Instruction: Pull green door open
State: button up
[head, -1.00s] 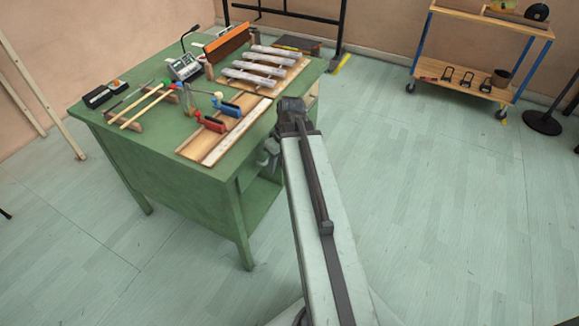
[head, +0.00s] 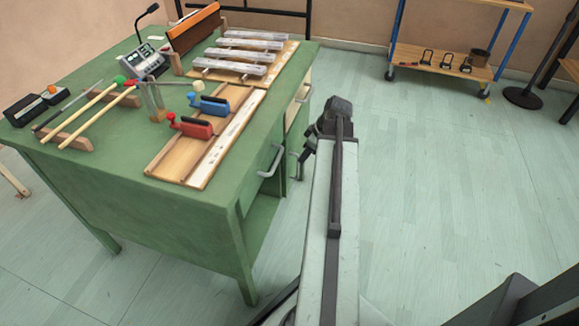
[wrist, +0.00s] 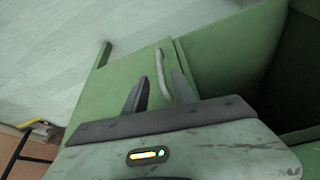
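The green door (wrist: 115,82) is a flat panel on the green desk, seen from close up in the wrist view. Its pale curved handle (wrist: 160,72) runs lengthwise between my two dark fingers. My gripper (wrist: 160,92) is open, with one finger on each side of the handle and a gap showing on both sides. I cannot tell whether a finger touches it. In the head view my gripper (head: 308,150) is beside the desk's right-hand face, largely hidden by my arm. I cannot tell whether the door stands ajar.
The green desk (head: 150,195) carries wooden boards, metal bars, sticks and small devices. Another handle (head: 270,160) sits on its near right face. A dark recess (wrist: 297,65) shows in the wrist view.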

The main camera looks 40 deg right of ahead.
jog(key=shift+w, duration=0.15)
jog(key=b, duration=0.7)
send_over(298, 177)
jog(key=f, duration=0.7)
jog(key=shift+w+d+f, duration=0.15)
jog(key=shift+w, duration=0.05)
jog(key=shift+c, duration=0.2)
grip_shut()
jog(key=shift+s, duration=0.1)
